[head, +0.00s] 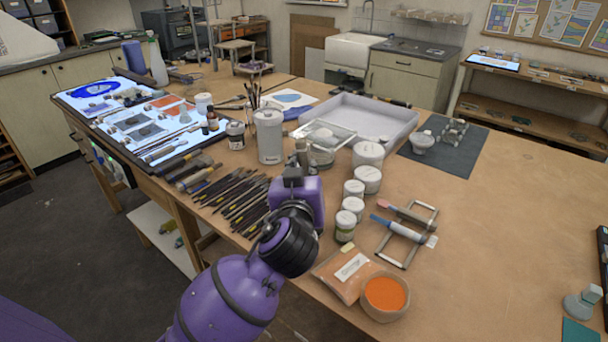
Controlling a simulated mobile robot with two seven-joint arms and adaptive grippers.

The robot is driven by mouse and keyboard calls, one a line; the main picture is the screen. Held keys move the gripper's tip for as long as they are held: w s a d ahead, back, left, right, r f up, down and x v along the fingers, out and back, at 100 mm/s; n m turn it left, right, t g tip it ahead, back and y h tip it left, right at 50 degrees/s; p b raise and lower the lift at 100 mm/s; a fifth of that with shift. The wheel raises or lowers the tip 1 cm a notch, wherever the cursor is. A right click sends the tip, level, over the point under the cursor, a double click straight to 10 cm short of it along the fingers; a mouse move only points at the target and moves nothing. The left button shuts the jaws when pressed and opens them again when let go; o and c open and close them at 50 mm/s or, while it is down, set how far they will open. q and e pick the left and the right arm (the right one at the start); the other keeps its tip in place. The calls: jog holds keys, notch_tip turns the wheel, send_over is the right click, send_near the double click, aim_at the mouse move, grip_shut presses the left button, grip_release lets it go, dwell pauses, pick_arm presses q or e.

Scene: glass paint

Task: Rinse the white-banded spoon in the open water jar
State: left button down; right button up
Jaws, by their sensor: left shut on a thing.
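My left gripper (301,158) points away from me over the middle of the table. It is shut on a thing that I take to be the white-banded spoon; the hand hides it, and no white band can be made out. A clear glass vessel (322,156), perhaps the open water jar, stands just right of the fingers, partly hidden by them. I cannot tell its water level or whether the held thing is inside it. My right gripper is out of view.
A tall white canister (269,136) stands left of the gripper. White lidded jars (367,179) stand to the right. Several dark tools (236,199) lie at the left. A white tray (400,128) is behind. The right table is mostly clear.

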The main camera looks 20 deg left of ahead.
aim_at(304, 151)
pick_arm(q)
jog(key=shift+r, duration=2.4)
jog(key=shift+s+f, duration=0.1)
